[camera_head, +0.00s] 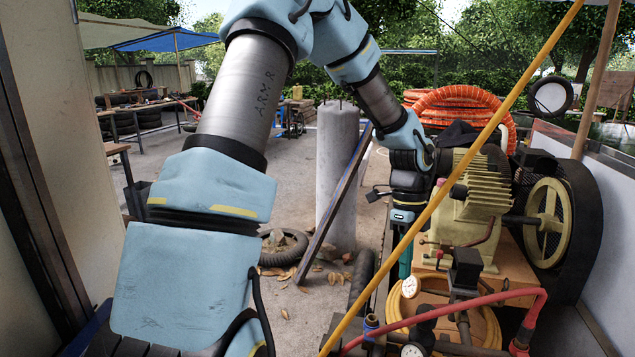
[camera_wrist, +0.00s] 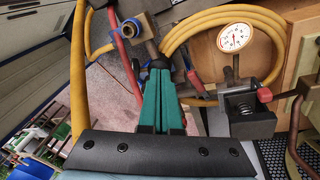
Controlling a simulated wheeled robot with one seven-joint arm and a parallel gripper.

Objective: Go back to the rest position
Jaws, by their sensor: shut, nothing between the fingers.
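My gripper (camera_head: 405,264) hangs fingers-down just left of the compressor (camera_head: 474,215) in the head view, partly behind the yellow pole. Its teal fingers also show in the wrist view (camera_wrist: 160,85), side by side, closed and holding nothing. My arm reaches forward and down from the top of the head view. In the wrist view a pressure gauge (camera_wrist: 234,38) and a dark valve fitting (camera_wrist: 248,108) are to the right of the fingers. A brass fitting with a blue ring (camera_wrist: 133,28) is beyond the fingertips; I cannot tell whether they touch it.
A yellow pole (camera_head: 470,152) slants across the cart. A red hose (camera_head: 450,306), a coiled yellow hose (camera_head: 483,318) and a flywheel (camera_head: 548,222) crowd the right. A concrete pillar (camera_head: 337,175) stands behind a leaning plank (camera_head: 333,208).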

